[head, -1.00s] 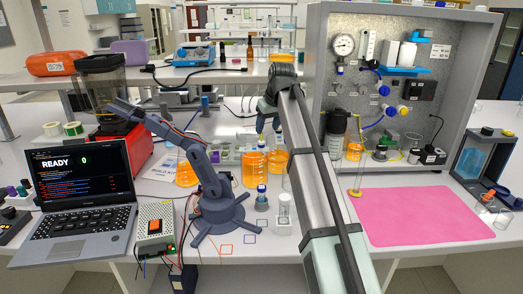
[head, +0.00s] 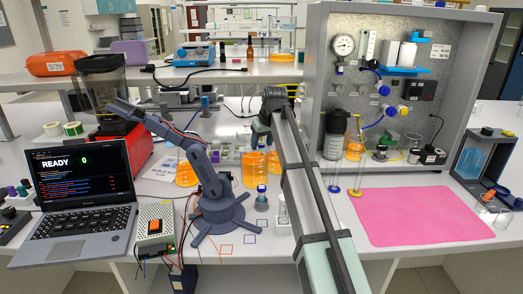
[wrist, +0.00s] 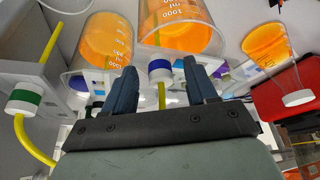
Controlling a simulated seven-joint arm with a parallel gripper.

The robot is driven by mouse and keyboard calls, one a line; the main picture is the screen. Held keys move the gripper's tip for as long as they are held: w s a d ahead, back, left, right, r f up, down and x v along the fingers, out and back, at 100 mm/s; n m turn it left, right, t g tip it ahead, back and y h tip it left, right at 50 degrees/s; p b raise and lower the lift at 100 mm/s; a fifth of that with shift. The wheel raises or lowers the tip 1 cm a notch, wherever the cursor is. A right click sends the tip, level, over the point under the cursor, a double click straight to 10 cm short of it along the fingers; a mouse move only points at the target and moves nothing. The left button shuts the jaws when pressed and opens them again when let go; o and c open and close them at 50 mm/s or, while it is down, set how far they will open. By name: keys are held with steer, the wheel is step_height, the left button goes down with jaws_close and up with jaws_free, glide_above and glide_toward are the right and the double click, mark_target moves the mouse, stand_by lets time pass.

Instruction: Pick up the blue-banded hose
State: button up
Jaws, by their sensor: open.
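The blue-banded hose (wrist: 160,72) shows in the wrist view as a white end piece with a blue band and a yellow tube below it. It lies between the two dark fingers of my gripper (wrist: 157,80), near the fingertips. The fingers are apart, with gaps visible on both sides of the end piece. A similar green-banded hose (wrist: 24,98) with a yellow tube is at the left of the wrist view. In the head view my arm hides much of the work area, and I cannot make out the blue-banded hose there.
Orange-filled beakers (wrist: 178,25) stand close beyond the fingers; one also shows in the head view (head: 253,168). A small grey arm (head: 213,185) and a laptop (head: 83,190) stand left. The pink mat (head: 420,215) at right is bare.

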steer(key=shift+c, duration=0.4)
jaws_close()
steer(key=shift+r, duration=0.15)
